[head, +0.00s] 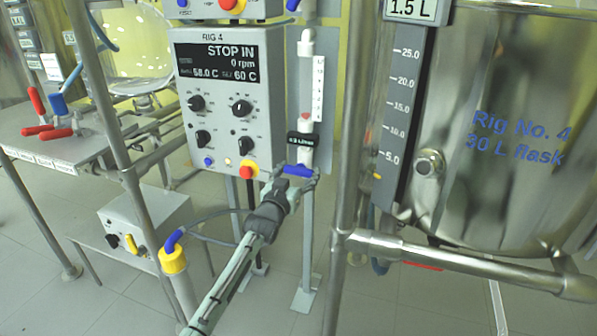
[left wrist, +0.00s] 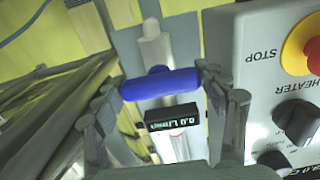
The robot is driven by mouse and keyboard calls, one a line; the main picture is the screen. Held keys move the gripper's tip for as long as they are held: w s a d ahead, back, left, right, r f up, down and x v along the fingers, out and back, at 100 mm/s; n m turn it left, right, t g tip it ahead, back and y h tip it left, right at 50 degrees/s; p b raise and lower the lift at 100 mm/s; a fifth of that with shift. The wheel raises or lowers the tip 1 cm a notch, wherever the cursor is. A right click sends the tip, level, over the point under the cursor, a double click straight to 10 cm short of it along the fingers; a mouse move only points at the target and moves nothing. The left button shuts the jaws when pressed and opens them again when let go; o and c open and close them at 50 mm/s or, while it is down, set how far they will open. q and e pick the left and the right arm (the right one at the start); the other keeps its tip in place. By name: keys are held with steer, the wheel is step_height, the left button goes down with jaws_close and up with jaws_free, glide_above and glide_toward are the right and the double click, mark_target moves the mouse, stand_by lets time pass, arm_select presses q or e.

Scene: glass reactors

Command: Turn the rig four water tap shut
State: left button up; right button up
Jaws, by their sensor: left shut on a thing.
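The rig four water tap has a blue handle (head: 299,171) at the foot of the white flow meter (head: 306,120), right of the Rig 4 control box. The handle lies crosswise to the upright pipe. My left gripper (head: 293,180) reaches up to it from below and is shut on it. In the left wrist view the blue handle (left wrist: 160,84) spans between the two fingers of my left gripper (left wrist: 162,92). A small black flow display (left wrist: 171,117) sits close by; its digits are hard to read for certain. My right gripper is not in view.
The Rig 4 control box (head: 228,100) with knobs and a red stop button stands close left of the tap. A steel frame post (head: 345,170) and the 30 L flask (head: 500,120) are on the right. A bench with red and blue handles (head: 58,106) is at left.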

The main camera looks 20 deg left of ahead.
arm_select(q)
steer(key=o, duration=1.2)
steer(key=shift+c, duration=0.2)
